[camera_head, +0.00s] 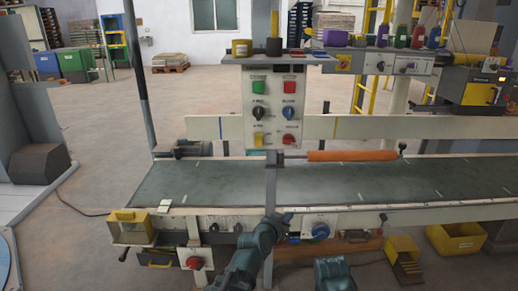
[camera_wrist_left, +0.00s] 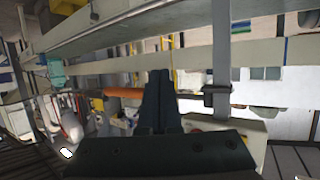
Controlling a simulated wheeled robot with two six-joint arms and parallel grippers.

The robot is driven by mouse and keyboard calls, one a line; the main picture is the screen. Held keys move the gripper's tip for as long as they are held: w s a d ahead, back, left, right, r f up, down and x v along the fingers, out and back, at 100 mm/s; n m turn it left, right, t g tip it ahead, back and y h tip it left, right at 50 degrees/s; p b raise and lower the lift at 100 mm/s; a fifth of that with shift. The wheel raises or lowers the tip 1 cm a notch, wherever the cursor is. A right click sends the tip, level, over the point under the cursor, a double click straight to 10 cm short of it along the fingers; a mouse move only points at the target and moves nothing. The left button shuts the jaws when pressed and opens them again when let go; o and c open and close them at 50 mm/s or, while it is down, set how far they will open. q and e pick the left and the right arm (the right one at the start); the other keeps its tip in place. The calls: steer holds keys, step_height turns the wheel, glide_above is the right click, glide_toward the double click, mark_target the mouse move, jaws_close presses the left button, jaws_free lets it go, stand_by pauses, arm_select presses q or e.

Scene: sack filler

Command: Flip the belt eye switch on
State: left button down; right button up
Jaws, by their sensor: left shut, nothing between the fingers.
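My left gripper (camera_head: 284,218) is at the front rail (camera_head: 440,212) of the green conveyor belt (camera_head: 400,180), close to the small controls there. In the left wrist view its two dark fingers (camera_wrist_left: 156,100) are together with nothing between them. Small switches (camera_head: 226,227) sit on the rail to the left of the gripper, and a blue knob (camera_head: 320,230) sits to its right. The labels are too small to read, so I cannot tell which is the belt eye switch. My left wrist and gripper hide part of the rail.
A grey upright post (camera_head: 270,190) stands by the belt's front, close to my left arm. An orange cylinder (camera_head: 350,156) lies across the back. A yellow box (camera_head: 130,228) is at the left end.

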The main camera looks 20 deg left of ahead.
mark_target(259, 137)
arm_select(q)
steer(key=a+r+n+t+y, duration=0.6)
steer(key=a+r+y, duration=0.3)
steer(key=r, duration=0.5)
steer(key=shift+s+r+t, duration=0.25)
steer(key=shift+r+t, duration=0.05)
steer(key=shift+t, duration=0.4)
steer(key=p+x, duration=0.4)
steer(key=x, duration=1)
steer(key=shift+a, duration=0.1)
